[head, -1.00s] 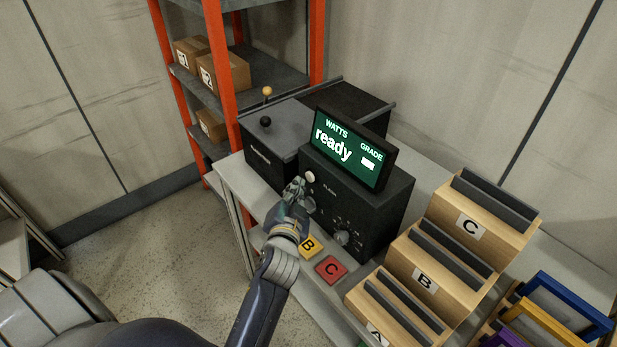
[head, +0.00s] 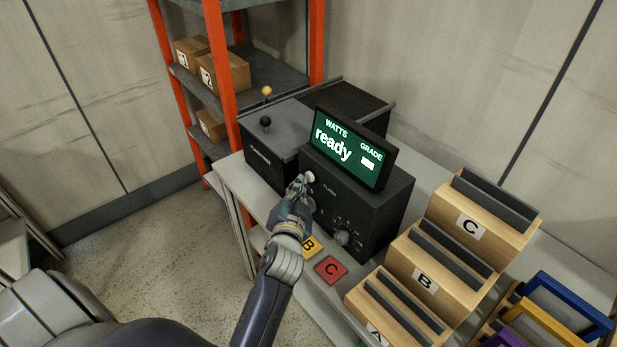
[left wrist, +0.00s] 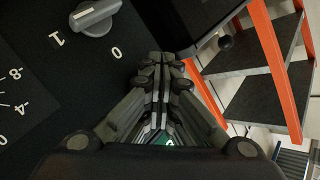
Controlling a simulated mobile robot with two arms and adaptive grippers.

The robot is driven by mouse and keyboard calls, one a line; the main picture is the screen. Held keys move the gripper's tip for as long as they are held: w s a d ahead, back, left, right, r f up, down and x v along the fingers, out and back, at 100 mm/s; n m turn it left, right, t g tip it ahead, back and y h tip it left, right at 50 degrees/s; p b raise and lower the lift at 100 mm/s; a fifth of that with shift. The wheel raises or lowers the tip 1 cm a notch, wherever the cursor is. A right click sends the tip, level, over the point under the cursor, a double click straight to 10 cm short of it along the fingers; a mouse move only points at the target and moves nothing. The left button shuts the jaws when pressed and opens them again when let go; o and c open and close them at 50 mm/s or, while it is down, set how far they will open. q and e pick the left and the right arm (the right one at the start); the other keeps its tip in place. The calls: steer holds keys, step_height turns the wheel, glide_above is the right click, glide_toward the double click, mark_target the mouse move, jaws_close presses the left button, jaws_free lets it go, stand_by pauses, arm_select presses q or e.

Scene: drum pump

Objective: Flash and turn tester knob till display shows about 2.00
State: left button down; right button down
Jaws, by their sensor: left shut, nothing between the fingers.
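The tester (head: 375,215) is a black box on the bench. Its tilted display (head: 349,147) reads "WATTS ready" and "GRADE" with a white block. A pale round button (head: 310,176) sits at the upper left of its front panel. The tester knob (head: 342,237) is grey, lower right on the panel, with a scale around it. My left gripper (head: 301,183) is shut and empty, its tips at or very near the button; contact cannot be told. In the left wrist view the gripper (left wrist: 161,62) points past a grey switch (left wrist: 95,15) marked 1 and 0. My right gripper is not seen.
A dark box with levers (head: 268,145) stands left of the tester. Yellow B (head: 312,246) and red C (head: 331,269) pads lie in front. A wooden stepped rack (head: 440,262) stands at right, with coloured frames (head: 560,318) beyond. An orange shelf (head: 218,60) stands behind.

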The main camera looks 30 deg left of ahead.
arm_select(q)
steer(key=shift+w+d, duration=0.2)
steer(key=shift+w, duration=0.3)
stand_by(0.7)
steer(key=shift+s, duration=0.1)
steer(key=shift+s+a, duration=0.35)
steer(key=shift+s, duration=0.45)
steer(key=s, duration=0.1)
steer(key=s+a+p, duration=0.1)
steer(key=s, duration=0.1)
steer(key=s+a+p, duration=0.1)
steer(key=shift+s, duration=0.3)
stand_by(0.9)
